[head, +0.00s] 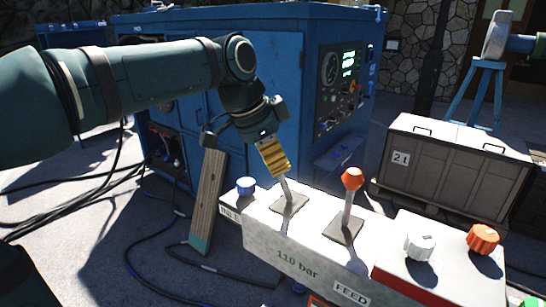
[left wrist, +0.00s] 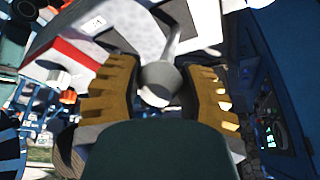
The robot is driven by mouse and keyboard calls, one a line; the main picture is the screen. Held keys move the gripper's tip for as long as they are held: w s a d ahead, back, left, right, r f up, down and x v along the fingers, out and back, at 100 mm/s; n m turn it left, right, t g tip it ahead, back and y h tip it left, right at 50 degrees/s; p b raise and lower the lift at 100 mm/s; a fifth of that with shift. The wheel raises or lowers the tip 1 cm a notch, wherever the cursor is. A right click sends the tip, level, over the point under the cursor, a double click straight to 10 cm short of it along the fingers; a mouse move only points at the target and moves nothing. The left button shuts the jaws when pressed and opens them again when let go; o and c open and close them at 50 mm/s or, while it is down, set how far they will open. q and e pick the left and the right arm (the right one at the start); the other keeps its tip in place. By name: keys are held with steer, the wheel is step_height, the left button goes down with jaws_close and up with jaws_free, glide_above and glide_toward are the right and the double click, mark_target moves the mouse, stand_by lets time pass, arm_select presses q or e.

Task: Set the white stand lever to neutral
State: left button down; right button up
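The white stand (head: 320,250) reads "110 bar" and carries two levers on dark square plates. The left lever (head: 285,187) tilts to the upper left, its top hidden by my left gripper (head: 274,158). The other lever (head: 347,208) has an orange-red knob and leans slightly right. In the left wrist view a pale round knob (left wrist: 160,83) lies between the two yellow ridged fingers of my left gripper (left wrist: 163,85). A dark gap shows between the knob and the right finger, so the fingers look open around it. My right gripper is out of view.
A red-and-white box (head: 440,250) with a white knob and an orange knob adjoins the stand at right. A blue cabinet (head: 270,80) with a control panel stands behind. A wooden plank (head: 208,200) leans left of the stand. A grey crate (head: 450,165) stands at right. Cables lie on the ground.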

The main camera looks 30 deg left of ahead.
arm_select(q)
steer(key=shift+w+d+r+g+p, duration=0.1)
steer(key=shift+w+r+g+p, duration=0.4)
steer(key=shift+p, duration=0.8)
steer(key=shift+w+r+g+p, duration=0.1)
steer(key=shift+w+r+p, duration=0.1)
steer(key=shift+w+p, duration=0.8)
steer(key=w+p, duration=0.2)
steer(key=w, duration=0.1)
steer(key=shift+d, duration=0.1)
steer(key=shift+c, duration=2.3)
jaws_free()
steer(key=shift+r, duration=0.1)
steer(key=v, duration=1.1)
steer(key=shift+r, duration=0.4)
